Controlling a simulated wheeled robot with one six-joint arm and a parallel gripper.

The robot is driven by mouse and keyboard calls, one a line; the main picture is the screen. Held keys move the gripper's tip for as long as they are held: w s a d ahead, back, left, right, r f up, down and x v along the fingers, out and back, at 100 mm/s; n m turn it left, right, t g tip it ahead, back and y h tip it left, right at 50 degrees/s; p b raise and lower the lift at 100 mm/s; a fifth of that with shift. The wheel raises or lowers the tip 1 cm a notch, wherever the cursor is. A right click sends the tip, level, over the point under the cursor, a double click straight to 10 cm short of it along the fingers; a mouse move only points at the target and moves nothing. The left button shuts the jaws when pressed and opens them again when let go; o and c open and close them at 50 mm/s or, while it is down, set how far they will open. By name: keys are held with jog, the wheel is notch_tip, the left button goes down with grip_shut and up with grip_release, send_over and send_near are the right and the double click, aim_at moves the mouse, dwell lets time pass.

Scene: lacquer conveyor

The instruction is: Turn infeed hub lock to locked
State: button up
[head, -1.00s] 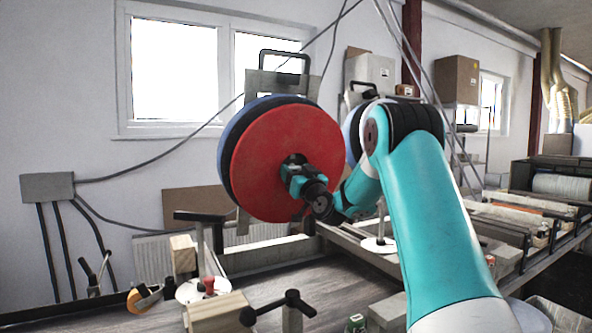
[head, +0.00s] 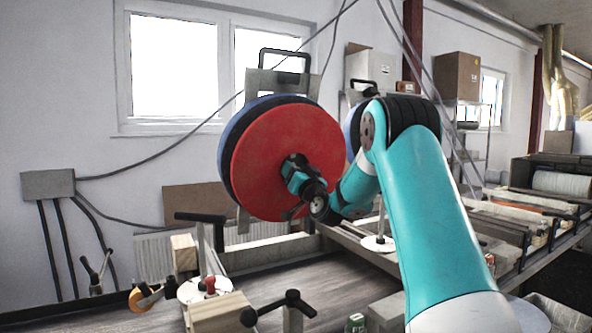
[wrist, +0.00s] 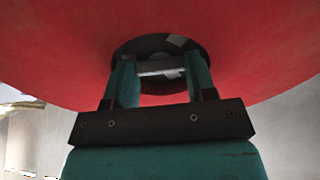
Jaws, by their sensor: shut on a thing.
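The infeed hub lock (wrist: 160,68) is a light grey bar in the dark round hub at the centre of a red disc (head: 290,130). In the wrist view the red disc (wrist: 50,45) fills the upper part. My gripper (wrist: 160,80) has its two teal fingers on either side of the bar, shut on it, inside the dark hub opening (wrist: 175,42). In the head view my gripper (head: 292,168) is at the disc's centre and covers most of the hub. The lock's marks cannot be read.
A blue disc (head: 228,140) sits just behind the red one. A T-handled post (head: 200,217), wooden blocks (head: 183,253) and a black-knobbed handle (head: 290,298) stand on the bench in front. A second blue reel (head: 352,125) is partly behind my arm.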

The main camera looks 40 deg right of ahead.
jog(key=shift+a+r+m+g+h+p, duration=0.1)
jog(key=shift+m+g+h+p, duration=0.2)
jog(key=shift+m+p, duration=2)
jog(key=shift+d+r+m+g+h+p, duration=0.1)
jog(key=shift+m+g+p, duration=0.25)
jog(key=shift+m+p, duration=2)
jog(key=shift+a+r+m+g+h+p, duration=0.1)
jog(key=shift+m+g+h+p, duration=0.2)
jog(key=shift+m+p, duration=2)
jog(key=shift+f+m+b, duration=0.1)
jog(key=shift+m+b, duration=0.55)
jog(key=shift+m, duration=0.3)
jog(key=o, duration=0.7)
jog(key=shift+c, duration=0.2)
jog(key=shift+f, duration=0.1)
